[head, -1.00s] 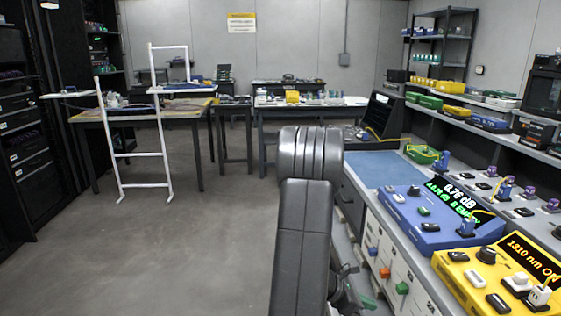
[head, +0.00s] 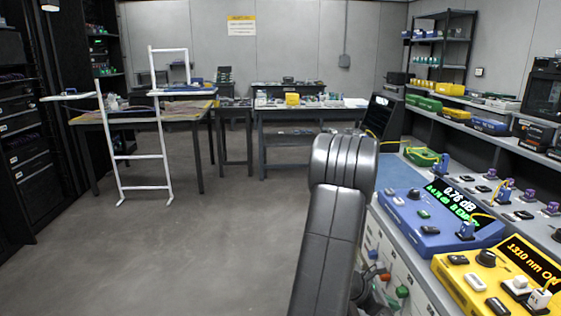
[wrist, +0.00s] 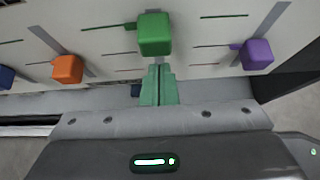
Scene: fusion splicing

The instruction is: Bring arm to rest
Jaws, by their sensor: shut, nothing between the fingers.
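My gripper (wrist: 158,72) shows in the wrist view with its two green fingers together and nothing between them. Its tips point toward a white panel (wrist: 100,40) and lie just below a green block-shaped knob (wrist: 155,34) in the picture. I cannot tell whether they touch it. In the head view my dark arm rises from the bottom centre and bends at a thick joint in front of the bench. It hides part of the bench front, and the gripper is not clearly seen there.
An orange knob (wrist: 67,69) and a purple knob (wrist: 257,54) flank the green one. The bench at right carries a blue meter (head: 436,222) reading 0.76 dB and a yellow source (head: 492,284). A white ladder-like frame (head: 140,157) stands at left. The floor (head: 190,250) between is clear.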

